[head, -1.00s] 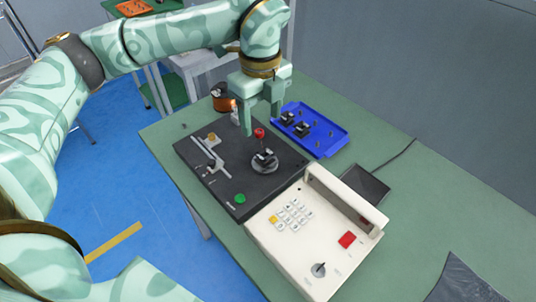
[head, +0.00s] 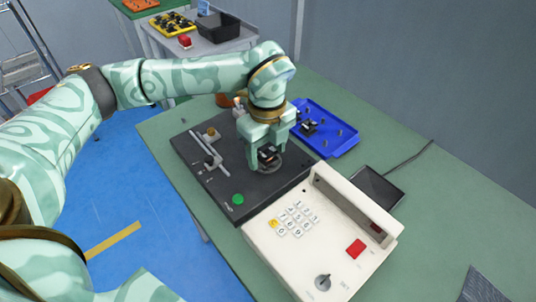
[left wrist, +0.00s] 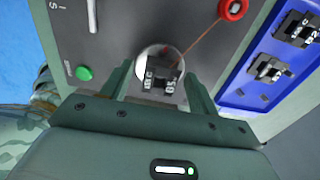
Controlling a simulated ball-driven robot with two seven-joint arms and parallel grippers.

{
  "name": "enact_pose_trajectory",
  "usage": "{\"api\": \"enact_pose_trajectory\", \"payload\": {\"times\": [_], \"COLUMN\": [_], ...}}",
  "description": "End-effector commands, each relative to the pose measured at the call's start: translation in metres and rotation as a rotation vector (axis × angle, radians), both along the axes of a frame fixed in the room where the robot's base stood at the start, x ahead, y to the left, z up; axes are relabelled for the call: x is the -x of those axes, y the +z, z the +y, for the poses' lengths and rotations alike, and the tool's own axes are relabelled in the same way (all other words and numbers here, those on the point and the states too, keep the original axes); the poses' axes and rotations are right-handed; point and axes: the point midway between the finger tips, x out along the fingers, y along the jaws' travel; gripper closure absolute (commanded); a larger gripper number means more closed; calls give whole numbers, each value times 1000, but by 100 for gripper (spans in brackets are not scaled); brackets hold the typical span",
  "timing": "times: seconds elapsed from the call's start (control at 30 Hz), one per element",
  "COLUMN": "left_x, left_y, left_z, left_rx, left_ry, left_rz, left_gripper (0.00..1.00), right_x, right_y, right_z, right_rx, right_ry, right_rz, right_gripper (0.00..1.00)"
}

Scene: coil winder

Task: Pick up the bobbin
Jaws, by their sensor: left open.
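The bobbin (head: 268,155), small and black with white lettering, sits on the round grey spindle plate of the dark winder base (head: 225,200). It also shows in the left wrist view (left wrist: 161,76), with a copper wire running from it towards a red knob (left wrist: 233,9). My left gripper (head: 267,165) is open, pointing down over the plate. In the left wrist view its fingers (left wrist: 158,85) stand on either side of the bobbin, with gaps visible. My right gripper is not in view.
A blue tray (head: 345,148) with black bobbins and pegs lies behind the winder. A cream control box (head: 265,245) with a keypad stands in front right. A copper wire spool (head: 223,100) is partly hidden behind my arm.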

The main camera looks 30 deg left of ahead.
Motion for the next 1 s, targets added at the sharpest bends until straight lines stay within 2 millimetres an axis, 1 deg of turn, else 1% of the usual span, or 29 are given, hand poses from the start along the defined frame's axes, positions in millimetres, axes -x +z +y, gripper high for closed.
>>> {"api": "enact_pose_trajectory", "payload": {"times": [0.03, 0.07, 0.1, 0.17, 0.2, 0.47, 0.57, 0.63, 0.77, 0.8, 0.87, 1.0], "left_x": [0, 0, 0, 0, 0, 0, 0, 0, 0, 3, 12, 36], "left_y": [1, 1, 1, 1, 1, 1, 6, 13, 36, 44, 56, 91], "left_z": [0, 0, 0, 0, 0, 0, 0, 0, 0, -3, -9, -25], "left_rx": [0, 0, 0, 0, 0, 0, 0, 0, 1, 2, 1, 2], "left_ry": [0, 0, 0, 0, 0, 0, 0, 0, -1, -4, -6, -6], "left_rz": [0, 0, 0, 0, 0, 0, -1, -3, -6, -6, -7, -8], "left_gripper": [48, 57, 68, 84, 88, 88, 88, 88, 88, 88, 88, 88], "right_x": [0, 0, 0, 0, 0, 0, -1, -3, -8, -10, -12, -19], "right_y": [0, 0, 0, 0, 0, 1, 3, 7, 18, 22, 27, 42], "right_z": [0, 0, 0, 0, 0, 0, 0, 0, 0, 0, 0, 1], "right_rx": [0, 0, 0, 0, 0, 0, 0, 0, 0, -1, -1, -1], "right_ry": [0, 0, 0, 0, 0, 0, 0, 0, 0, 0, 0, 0], "right_rz": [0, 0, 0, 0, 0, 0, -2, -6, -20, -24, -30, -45], "right_gripper": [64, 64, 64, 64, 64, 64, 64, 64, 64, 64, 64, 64]}}
